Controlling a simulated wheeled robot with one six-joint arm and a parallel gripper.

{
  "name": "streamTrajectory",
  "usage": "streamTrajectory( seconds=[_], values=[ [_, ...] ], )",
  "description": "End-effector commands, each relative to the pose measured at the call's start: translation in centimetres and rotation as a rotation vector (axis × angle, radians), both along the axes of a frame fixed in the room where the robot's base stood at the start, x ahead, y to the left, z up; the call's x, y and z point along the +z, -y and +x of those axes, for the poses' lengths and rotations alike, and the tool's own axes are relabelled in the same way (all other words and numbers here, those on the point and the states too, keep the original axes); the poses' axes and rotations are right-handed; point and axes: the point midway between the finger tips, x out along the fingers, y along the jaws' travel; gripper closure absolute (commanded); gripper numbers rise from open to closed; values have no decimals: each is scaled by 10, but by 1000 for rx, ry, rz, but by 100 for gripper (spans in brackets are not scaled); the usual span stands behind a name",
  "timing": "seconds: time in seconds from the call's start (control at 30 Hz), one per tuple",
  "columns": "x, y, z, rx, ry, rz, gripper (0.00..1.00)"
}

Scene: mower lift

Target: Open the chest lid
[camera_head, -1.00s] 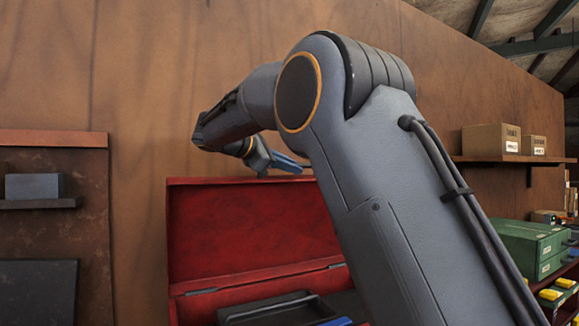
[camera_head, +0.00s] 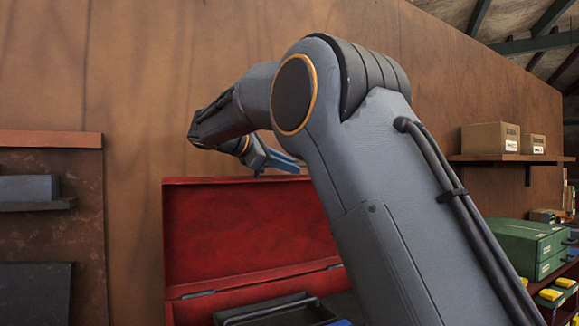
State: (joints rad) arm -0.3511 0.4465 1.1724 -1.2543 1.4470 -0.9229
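A red chest stands in front of the wooden wall. Its lid (camera_head: 245,225) is raised and upright, with its inner face toward me. The chest body (camera_head: 250,290) below is open, and a black tray (camera_head: 268,312) shows inside it. My gripper (camera_head: 285,163) is just above the top edge of the lid; its blue part shows beside the arm. My arm hides part of the gripper and the right side of the chest. I cannot tell whether the gripper touches the lid, or whether its fingers are open.
A dark panel with a shelf (camera_head: 35,205) and a grey box (camera_head: 28,188) stands at left. At right, a wall shelf holds cardboard boxes (camera_head: 490,138), and green cases (camera_head: 520,245) sit lower. The wall behind the chest is close.

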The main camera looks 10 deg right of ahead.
Motion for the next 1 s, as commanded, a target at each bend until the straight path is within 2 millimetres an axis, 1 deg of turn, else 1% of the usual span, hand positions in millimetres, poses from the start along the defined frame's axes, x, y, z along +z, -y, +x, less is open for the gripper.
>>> streamTrajectory(
  seconds=[0.17,0.3,0.5,0.63,1.0],
  values=[
    [5,-21,-9,1,2,1,81],
    [12,-40,-19,0,3,1,81],
    [21,-58,-29,-4,1,-1,81],
    [23,-61,-31,-5,1,-1,81],
    [24,-61,-31,-6,0,-1,81]
  ],
)
